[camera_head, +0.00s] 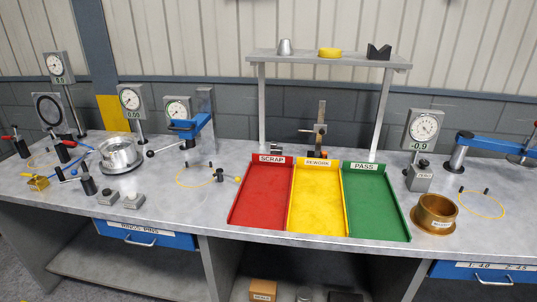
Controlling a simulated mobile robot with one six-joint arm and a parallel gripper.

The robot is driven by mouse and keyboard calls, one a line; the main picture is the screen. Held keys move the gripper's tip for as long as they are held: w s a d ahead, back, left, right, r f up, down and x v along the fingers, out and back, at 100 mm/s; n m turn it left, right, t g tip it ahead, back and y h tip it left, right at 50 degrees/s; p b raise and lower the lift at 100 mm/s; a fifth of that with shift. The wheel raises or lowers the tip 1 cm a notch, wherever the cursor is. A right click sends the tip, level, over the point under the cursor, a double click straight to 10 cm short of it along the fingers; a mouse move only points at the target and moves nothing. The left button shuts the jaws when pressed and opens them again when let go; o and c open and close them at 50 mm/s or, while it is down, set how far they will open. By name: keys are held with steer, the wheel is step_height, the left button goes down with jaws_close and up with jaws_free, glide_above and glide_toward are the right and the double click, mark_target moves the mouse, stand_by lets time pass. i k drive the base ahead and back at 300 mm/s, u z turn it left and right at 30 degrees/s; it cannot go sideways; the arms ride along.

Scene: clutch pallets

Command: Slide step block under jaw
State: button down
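Two small grey blocks, a left one (108,196) and a right one (133,201), lie near the bench's front edge at left. They may be step blocks; I cannot tell for sure. A round silver fixture (121,156) stands behind them, apart from them. A blue-armed fixture (190,124) with a grey post stands to the right of it. I cannot make out which part is the jaw. A grey labelled block (419,178) stands under the dial gauge (423,129) reading -0.9. My gripper is not in view.
Red (262,194), yellow (316,199) and green (373,205) trays, all empty, fill the bench middle under a raised shelf (330,60). A brass cup (435,213) stands right of them.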

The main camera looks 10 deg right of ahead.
mark_target(275, 150)
steer(key=k, duration=0.7)
steer(key=u, duration=0.2)
steer(key=i, duration=0.8)
steer(key=u, duration=0.65)
steer(key=i, duration=0.75)
steer(key=u, duration=0.7)
steer(key=i, duration=0.65)
steer(key=u, duration=0.25)
